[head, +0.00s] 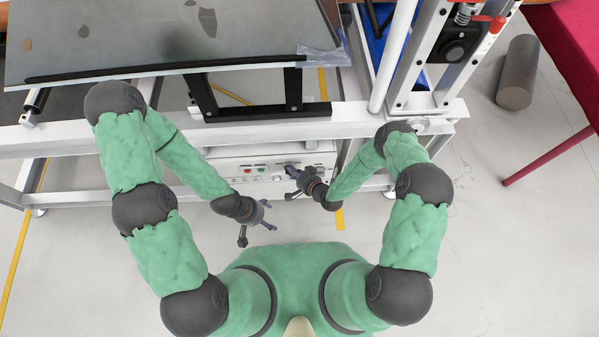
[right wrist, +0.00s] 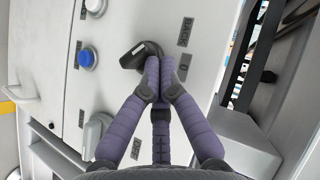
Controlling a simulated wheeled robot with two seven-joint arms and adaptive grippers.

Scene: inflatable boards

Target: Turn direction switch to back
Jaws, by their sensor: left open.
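The black direction switch (right wrist: 138,56) sits on the pale control panel (right wrist: 117,22) in the right wrist view. A "BACK" label (right wrist: 186,31) and a "0" label (right wrist: 184,75) are beside it. My right gripper (right wrist: 160,72) has purple fingers with their tips together at the switch's handle, partly covering it. The tips look shut against its side; I cannot tell whether the handle is between them. In the head view my right gripper (head: 293,183) is at the panel front. My left gripper (head: 257,224) is open and empty, lower and away from the panel.
A blue button (right wrist: 87,58) and a grey knob (right wrist: 95,132) are near the switch. A grey box (right wrist: 238,138) juts out at right. A white frame (head: 330,118) and a tilted grey board (head: 130,45) stand above the panel. Floor below is clear.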

